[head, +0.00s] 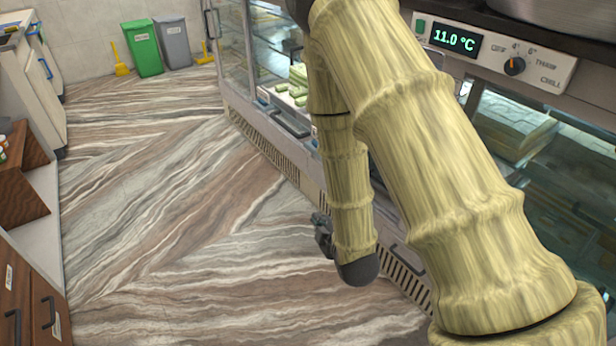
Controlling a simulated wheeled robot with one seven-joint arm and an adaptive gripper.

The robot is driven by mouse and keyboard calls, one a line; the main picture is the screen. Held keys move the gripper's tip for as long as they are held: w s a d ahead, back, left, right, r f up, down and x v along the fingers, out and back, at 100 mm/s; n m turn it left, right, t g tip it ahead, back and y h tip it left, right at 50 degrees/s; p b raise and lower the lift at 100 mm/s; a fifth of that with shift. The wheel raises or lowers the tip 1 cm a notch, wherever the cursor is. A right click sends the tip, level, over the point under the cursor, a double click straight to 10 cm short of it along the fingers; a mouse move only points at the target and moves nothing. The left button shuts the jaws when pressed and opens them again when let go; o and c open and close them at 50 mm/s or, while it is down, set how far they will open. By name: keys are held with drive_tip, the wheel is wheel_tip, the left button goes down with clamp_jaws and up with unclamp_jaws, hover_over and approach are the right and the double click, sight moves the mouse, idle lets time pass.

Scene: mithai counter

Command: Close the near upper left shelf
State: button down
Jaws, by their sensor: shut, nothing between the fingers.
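A glass-fronted display counter (235,85) runs down the right side. A shelf with pale green sweets (298,90) shows left of my arm, with a dark front part (290,122) jutting toward the aisle. My arm hides its right part, so I cannot tell how far out it stands. I cannot tell for certain which shelf is the near upper left one. My gripper (322,235) shows only as a small dark part beside my wrist, low in front of the counter. It is shut and empty, apart from the shelf; its fingertips are mostly hidden.
A control panel (490,52) reads 11.0 °C above more glass cases (515,125) at right. Brown drawers (35,300) and a white cabinet (30,75) line the left. Green (143,48) and grey (173,42) bins stand at the back. The marbled floor between is clear.

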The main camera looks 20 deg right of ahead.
drive_tip(key=w+a+r+n+t+y+b, duration=0.1)
drive_tip(key=w+a+r+n+t+b, duration=0.1)
drive_tip(key=w+r+n+t+b, duration=0.5)
drive_tip(key=w+d+r+m+g+p, duration=0.1)
drive_tip(key=w+d+g+p, duration=0.1)
drive_tip(key=w, duration=0.7)
drive_tip(key=shift+w+d+r+p, duration=0.2)
drive_tip(key=shift+d+r+p, duration=0.05)
drive_tip(key=shift+r+p, duration=0.1)
